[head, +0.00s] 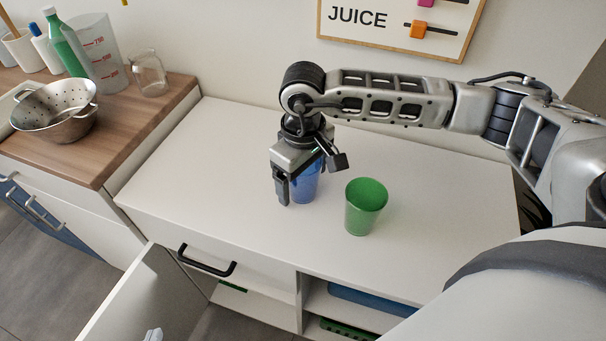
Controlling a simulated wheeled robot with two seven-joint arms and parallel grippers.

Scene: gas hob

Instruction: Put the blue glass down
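The blue glass (306,184) stands upright on or just above the white counter (222,160), left of the centre of the picture. My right gripper (311,186) points down from above, with one finger at the left of the glass and one at the right. The gripper body hides the glass's rim. I cannot tell whether the fingers press on the glass, or whether its base touches the counter. My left gripper is not in view.
A green glass (366,207) stands just right of the blue one. A wooden worktop (150,118) at left holds a metal colander (52,112) and several containers. A cabinet door (140,300) stands open below. The counter left of the gripper is clear.

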